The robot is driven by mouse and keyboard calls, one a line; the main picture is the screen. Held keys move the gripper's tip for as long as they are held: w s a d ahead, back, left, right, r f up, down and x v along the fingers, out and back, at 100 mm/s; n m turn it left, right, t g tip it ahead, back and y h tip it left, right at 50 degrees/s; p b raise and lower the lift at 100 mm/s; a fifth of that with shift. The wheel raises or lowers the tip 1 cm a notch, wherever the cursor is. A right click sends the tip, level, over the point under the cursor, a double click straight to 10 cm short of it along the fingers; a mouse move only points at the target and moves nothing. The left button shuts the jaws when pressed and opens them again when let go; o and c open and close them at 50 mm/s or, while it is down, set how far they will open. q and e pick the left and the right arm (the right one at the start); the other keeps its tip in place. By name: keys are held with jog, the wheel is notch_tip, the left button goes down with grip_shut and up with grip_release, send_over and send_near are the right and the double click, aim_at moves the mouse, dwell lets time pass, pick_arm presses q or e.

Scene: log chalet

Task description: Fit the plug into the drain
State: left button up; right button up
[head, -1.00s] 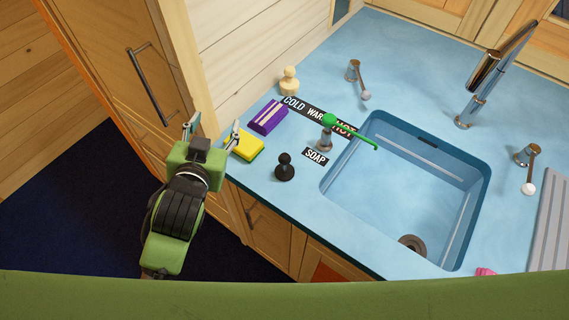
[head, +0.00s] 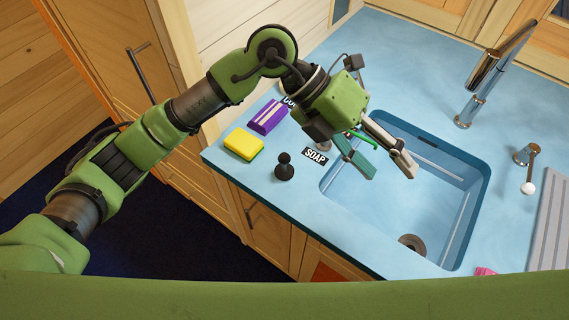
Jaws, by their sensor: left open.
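A black knobbed piece that looks like a plug (head: 284,167) stands upright on the blue counter, left of the sink. A similar cream knobbed piece seen earlier is now hidden behind my left arm. The round drain (head: 412,244) is at the near end of the sink floor; its front edge is partly cut off by the sink's near wall. My left gripper (head: 387,169) is open and empty over the left part of the sink, right of the black plug and above the drain in the picture. My right gripper is out of view.
The blue sink (head: 480,190) has a chrome faucet (head: 485,75) behind it. A yellow sponge (head: 243,145), a purple box (head: 267,117) and a SOAP label (head: 315,157) lie left of it. A green-spouted dispenser (head: 362,137) is partly behind my gripper. A tap lever (head: 528,170) stands right.

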pick_arm(q)
jog(key=w+a+f+t+y, duration=0.3)
jog(key=w+a+f+y, duration=0.15)
jog(key=w+a, duration=0.35)
jog(key=n+t+y, duration=0.1)
jog(key=n+y, duration=0.1)
jog(key=y, duration=0.3)
send_over(284, 165)
jog(key=w, duration=0.1)
jog(key=shift+w+d+r+h, duration=0.1)
jog(key=shift+w+r+h, duration=0.15)
jog(key=shift+r, duration=0.1)
jog(key=f, duration=0.2)
jog(key=f+p, duration=0.1)
jog(key=f, duration=0.2)
jog(key=f+p, duration=0.1)
jog(key=f, duration=0.1)
jog(key=shift+a+f, duration=0.25)
jog(key=shift+f, duration=0.4)
notch_tip(284, 165, down, 4)
jog(key=p, duration=0.3)
jog(key=shift+d+f, duration=0.15)
jog(key=shift+f, duration=0.5)
jog(key=shift+w, duration=0.1)
jog(key=c, duration=1.2)
